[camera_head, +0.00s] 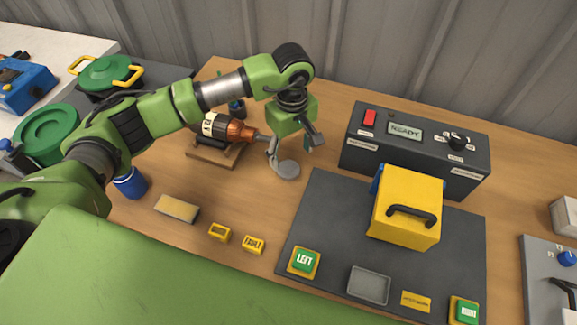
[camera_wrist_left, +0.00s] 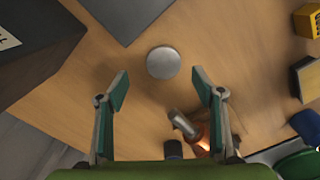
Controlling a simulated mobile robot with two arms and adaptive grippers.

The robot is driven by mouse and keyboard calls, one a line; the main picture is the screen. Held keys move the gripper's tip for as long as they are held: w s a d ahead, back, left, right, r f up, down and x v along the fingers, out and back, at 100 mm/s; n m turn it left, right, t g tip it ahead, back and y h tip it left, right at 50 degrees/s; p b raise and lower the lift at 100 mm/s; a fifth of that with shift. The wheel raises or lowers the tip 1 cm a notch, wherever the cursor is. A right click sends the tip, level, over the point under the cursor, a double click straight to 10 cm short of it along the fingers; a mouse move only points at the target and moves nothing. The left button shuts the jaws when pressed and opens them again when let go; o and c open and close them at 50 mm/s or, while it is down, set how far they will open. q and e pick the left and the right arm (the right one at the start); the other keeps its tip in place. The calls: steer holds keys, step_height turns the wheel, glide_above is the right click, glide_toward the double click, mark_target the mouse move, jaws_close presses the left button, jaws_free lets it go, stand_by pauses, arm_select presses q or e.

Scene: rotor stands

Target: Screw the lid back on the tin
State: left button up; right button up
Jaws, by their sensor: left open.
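A flat grey metal disc, which looks like the lid (camera_head: 287,169), lies on the wooden table left of the dark mat. It also shows in the left wrist view (camera_wrist_left: 163,62), beyond and between the fingertips. My left gripper (camera_head: 294,143) is open and empty above the disc, pointing down; it shows in the left wrist view too (camera_wrist_left: 162,88). A blue tin (camera_head: 130,184) stands at the left of the table, and a small dark blue container (camera_head: 237,108) stands behind the rotor. I cannot tell which is the lid's tin. My right gripper is out of view.
A copper rotor (camera_head: 228,129) on a wooden stand (camera_head: 213,154) is close left of my left gripper. A control box (camera_head: 415,148) stands at the back right. A yellow case (camera_head: 405,205) is on the mat (camera_head: 318,212). A sponge (camera_head: 177,208) and yellow blocks (camera_head: 254,245) lie in front.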

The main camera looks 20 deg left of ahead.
mark_target(289, 169)
arm_select(q)
steer(key=shift+f, duration=0.15)
steer(key=shift+s+f+p, duration=0.1)
steer(key=shift+f+p, duration=0.2)
steer(key=shift+p, duration=0.15)
steer(key=f, duration=0.1)
steer(key=f+p, duration=0.1)
steer(key=f, duration=0.1)
steer(key=shift+s+a+f+p, duration=0.15)
steer(key=shift+a+f+p, duration=0.1)
steer(key=shift+f+p, duration=0.05)
steer(key=shift+f, duration=0.45)
steer(key=c, duration=0.9)
